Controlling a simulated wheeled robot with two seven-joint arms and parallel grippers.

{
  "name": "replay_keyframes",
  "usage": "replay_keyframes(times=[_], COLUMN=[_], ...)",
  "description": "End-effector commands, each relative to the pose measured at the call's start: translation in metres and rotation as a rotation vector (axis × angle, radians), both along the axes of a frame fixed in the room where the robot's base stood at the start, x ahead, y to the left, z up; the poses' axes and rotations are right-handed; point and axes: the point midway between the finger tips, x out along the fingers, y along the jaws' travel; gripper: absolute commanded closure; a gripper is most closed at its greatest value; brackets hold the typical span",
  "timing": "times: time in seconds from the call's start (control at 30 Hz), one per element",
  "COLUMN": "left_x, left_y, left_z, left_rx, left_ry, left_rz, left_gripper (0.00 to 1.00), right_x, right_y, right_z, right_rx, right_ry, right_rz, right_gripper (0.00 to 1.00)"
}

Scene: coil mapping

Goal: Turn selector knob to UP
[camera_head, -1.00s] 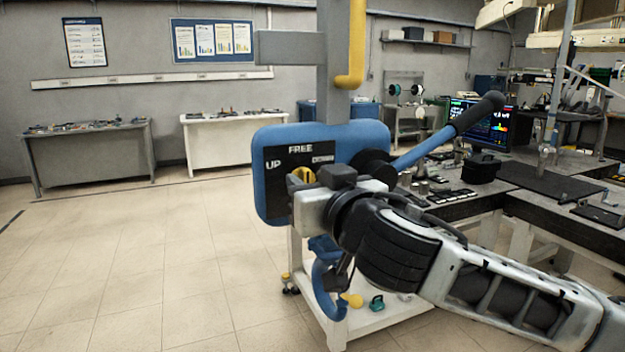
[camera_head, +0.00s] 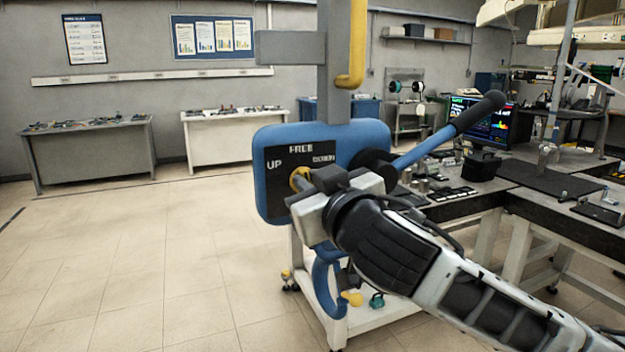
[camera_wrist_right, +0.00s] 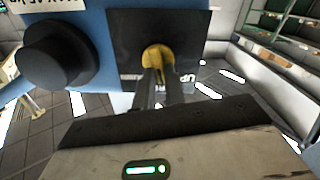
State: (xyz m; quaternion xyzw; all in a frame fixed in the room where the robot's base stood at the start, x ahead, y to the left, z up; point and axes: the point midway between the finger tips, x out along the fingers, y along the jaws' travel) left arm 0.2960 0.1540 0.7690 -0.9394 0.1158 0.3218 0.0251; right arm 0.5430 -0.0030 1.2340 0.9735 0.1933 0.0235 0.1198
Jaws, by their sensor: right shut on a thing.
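The yellow selector knob (camera_head: 298,179) sits on the black label plate (camera_head: 279,177) of the blue control box (camera_head: 262,202). The plate reads UP at the left, FREE at the top and a word like DOWN at the right. My right gripper (camera_head: 310,180) reaches the knob from the front right and is shut on it. In the right wrist view, the fingers (camera_wrist_right: 160,88) close on the yellow knob (camera_wrist_right: 156,57). They hide part of it, so I cannot tell which label it points to. My left gripper is not in view.
A blue lever with a black grip (camera_head: 452,132) sticks out to the right of the box, close above my right arm. A yellow pipe (camera_head: 357,45) hangs above. A blue hook (camera_head: 322,285) and a white cart (camera_head: 385,318) are below. The floor at left is clear.

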Motion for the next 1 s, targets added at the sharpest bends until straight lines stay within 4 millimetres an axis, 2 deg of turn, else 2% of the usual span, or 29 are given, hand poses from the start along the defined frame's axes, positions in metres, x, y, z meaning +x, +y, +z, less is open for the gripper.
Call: replay_keyframes(times=[0.5,1.0], left_x=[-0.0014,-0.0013], left_y=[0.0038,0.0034], left_z=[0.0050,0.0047], left_rx=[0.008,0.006], left_ry=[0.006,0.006], left_rz=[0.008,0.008], left_gripper=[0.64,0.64], right_x=[-0.0012,-0.0015], right_y=[0.0028,0.0036], right_z=[-0.0009,-0.0013], right_rx=[-0.340,-0.434], right_ry=[-0.141,-0.182], right_rz=[0.000,0.000], right_gripper=[1.00,1.00])
